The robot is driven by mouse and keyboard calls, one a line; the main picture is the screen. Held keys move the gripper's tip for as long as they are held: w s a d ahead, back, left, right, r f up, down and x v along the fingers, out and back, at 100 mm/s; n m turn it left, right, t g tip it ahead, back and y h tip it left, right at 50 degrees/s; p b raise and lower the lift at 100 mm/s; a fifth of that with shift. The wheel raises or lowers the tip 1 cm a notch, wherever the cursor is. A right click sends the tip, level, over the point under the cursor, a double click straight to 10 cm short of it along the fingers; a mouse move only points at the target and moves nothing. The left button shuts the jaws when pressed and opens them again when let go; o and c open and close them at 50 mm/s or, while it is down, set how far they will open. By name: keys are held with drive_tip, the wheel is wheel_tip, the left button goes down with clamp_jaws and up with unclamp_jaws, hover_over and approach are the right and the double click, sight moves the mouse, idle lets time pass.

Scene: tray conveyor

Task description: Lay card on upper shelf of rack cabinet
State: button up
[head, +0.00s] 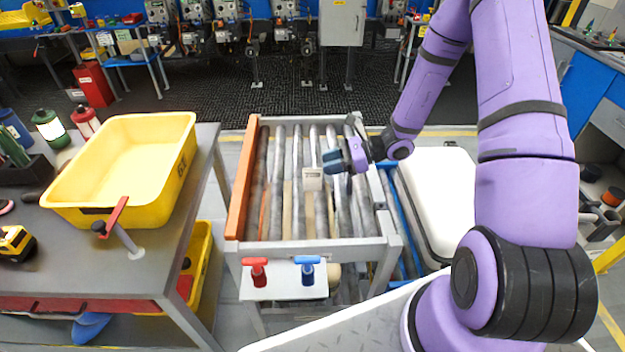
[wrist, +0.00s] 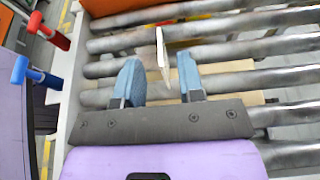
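A small cream card (head: 313,179) stands upright over the rollers of the conveyor, just left of and below my gripper (head: 331,160) in the head view. In the wrist view the card (wrist: 162,58) is seen nearly edge-on. It reaches into the space between the two blue fingertips of my gripper (wrist: 160,80). The fingers are apart, with a gap visible on each side of the card. What holds the card up is not clear. I cannot make out a rack cabinet with shelves in either view.
The roller conveyor (head: 247,190) has an orange side rail and red and blue handles at its front. A yellow bin (head: 68,190) sits on the left bench. A white-topped case (head: 440,190) is on the right. A grey box (head: 343,22) stands behind.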

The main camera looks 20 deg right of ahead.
sight(313, 169)
drive_tip(key=shift+x, duration=2.65)
drive_tip(key=shift+s+f, duration=0.1)
drive_tip(key=shift+f, duration=0.05)
drive_tip(key=shift+c, duration=0.4)
clamp_jaws()
